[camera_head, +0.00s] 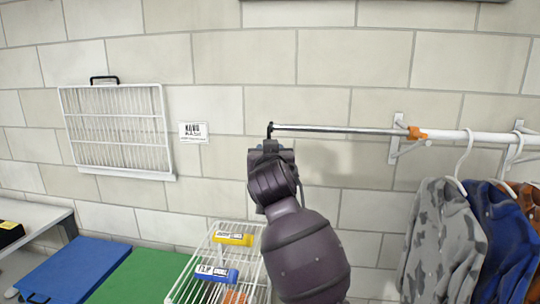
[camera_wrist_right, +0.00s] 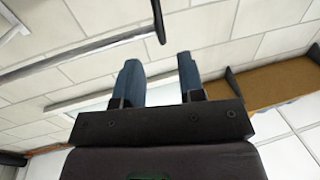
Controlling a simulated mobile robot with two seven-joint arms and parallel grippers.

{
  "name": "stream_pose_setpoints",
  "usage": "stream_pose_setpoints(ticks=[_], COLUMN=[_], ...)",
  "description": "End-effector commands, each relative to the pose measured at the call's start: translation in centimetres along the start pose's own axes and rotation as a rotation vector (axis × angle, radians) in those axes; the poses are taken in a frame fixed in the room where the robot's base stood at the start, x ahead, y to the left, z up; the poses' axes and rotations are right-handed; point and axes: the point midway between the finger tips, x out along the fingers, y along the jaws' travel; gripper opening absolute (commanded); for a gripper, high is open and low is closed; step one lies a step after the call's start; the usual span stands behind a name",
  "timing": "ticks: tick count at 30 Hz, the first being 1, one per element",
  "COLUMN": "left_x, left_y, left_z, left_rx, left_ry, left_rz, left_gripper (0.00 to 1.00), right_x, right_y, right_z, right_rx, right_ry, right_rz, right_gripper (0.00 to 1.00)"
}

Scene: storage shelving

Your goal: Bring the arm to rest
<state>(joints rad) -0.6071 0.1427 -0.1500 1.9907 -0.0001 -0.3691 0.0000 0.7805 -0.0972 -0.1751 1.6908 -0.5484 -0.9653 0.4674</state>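My right arm reaches up in the middle of the head view, and its gripper (camera_head: 270,140) is raised in front of the tiled wall, at the left end of a metal clothes rail (camera_head: 340,129). The right wrist view shows the two blue-grey fingers of this gripper (camera_wrist_right: 160,80) standing apart, with nothing between them. The rail (camera_wrist_right: 90,42) passes beyond the fingertips in that view, its dark end close to them; I cannot tell whether it touches. My left gripper does not show in the head view.
Jackets, one grey (camera_head: 443,240) and one blue (camera_head: 500,235), hang on the rail at the right. A white wire rack (camera_head: 205,245) with yellow (camera_head: 233,239) and blue (camera_head: 217,273) items stands below my arm. Blue (camera_head: 72,268) and green (camera_head: 140,277) panels lie at lower left. A white grille (camera_head: 117,130) hangs on the wall.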

Motion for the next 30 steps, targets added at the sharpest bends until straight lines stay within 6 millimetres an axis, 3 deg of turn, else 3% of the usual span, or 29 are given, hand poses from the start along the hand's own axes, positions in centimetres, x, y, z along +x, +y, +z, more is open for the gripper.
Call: stream_pose_setpoints(ticks=[16, 20, 24, 30], left_x=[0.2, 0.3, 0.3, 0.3], left_y=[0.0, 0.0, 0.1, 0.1], left_z=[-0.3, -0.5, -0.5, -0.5], left_rx=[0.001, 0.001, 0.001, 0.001], left_ry=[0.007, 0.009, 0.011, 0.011], left_rz=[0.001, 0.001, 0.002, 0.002], left_gripper=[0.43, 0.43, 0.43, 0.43], right_x=[-0.6, -0.8, -1.8, -2.6], right_y=[0.0, -0.8, -1.8, 0.2], right_z=[-0.1, -1.1, -3.5, -0.2], right_rx=[-0.020, -0.067, -0.096, -0.117], right_ry=[0.005, 0.061, 0.173, 0.216], right_rz=[-0.002, -0.053, -0.144, -0.201], right_gripper=[0.36, 0.36, 0.36, 0.36])
